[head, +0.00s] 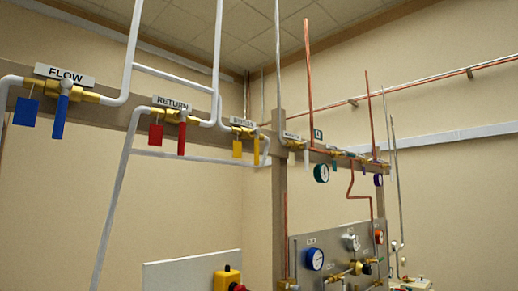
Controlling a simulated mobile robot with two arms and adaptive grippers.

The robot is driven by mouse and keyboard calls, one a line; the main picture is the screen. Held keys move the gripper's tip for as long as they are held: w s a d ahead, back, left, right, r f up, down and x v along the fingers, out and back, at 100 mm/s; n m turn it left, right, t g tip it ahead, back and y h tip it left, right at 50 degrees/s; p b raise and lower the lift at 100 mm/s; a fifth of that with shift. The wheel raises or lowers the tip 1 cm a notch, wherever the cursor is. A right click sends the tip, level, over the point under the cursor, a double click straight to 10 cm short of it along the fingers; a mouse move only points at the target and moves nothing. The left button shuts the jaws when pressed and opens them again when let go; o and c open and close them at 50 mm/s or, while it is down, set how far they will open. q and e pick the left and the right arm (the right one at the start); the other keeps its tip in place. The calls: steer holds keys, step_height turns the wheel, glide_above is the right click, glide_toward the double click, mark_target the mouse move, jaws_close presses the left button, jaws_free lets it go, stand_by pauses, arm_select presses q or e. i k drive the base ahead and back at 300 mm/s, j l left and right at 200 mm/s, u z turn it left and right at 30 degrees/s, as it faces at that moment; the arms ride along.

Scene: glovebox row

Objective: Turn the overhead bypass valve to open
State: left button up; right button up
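The bypass valve (245,132) is a brass body under a small white label, on the overhead rail left of the upright post. Its yellow lever (256,151) hangs straight down, crosswise to the valve body. A yellow tag (237,149) hangs just left of the lever. The label's lettering is small and hard to read. Neither of my grippers is in view.
Left on the same rail are the FLOW valve with a blue lever (60,117) and the RETURN valve with a red lever (181,139). White pipes (107,205) run around them. A post (279,200) and gauge panel (335,250) stand right.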

mark_target(257, 132)
steer(key=u, duration=0.7)
steer(key=i+l+u, duration=0.1)
steer(key=l+u, duration=1.25)
steer(key=l, duration=0.2)
steer(key=k+l+u, duration=0.15)
steer(key=l+u, duration=0.3)
